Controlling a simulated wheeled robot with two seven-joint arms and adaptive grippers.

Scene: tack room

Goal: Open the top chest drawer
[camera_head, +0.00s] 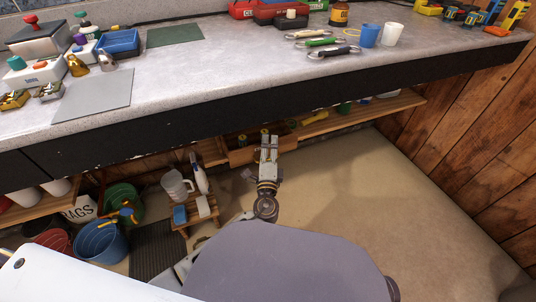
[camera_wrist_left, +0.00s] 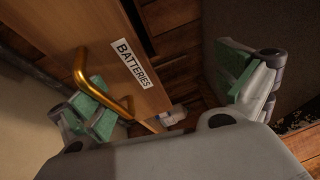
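The chest drawer (camera_wrist_left: 105,40) has a wooden front with a white BATTERIES label and a brass bar handle (camera_wrist_left: 83,70). In the head view its wooden front (camera_head: 240,157) shows low under the counter, partly hidden by my left gripper (camera_head: 268,140). In the left wrist view my left gripper (camera_wrist_left: 170,95) is open, its green-padded fingers wide apart. The left finger is close beside the handle and overlaps it in the picture; I cannot tell whether they touch. The right finger is well clear of the front. I cannot tell how far the drawer is open. My right gripper is not in view.
The counter (camera_head: 215,65) overhangs the chest and carries tools, cups and boxes. A small wooden stool (camera_head: 200,210), a blue bucket (camera_head: 98,240) and a green bucket (camera_head: 122,198) stand to the left. The floor (camera_head: 370,190) to the right is clear.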

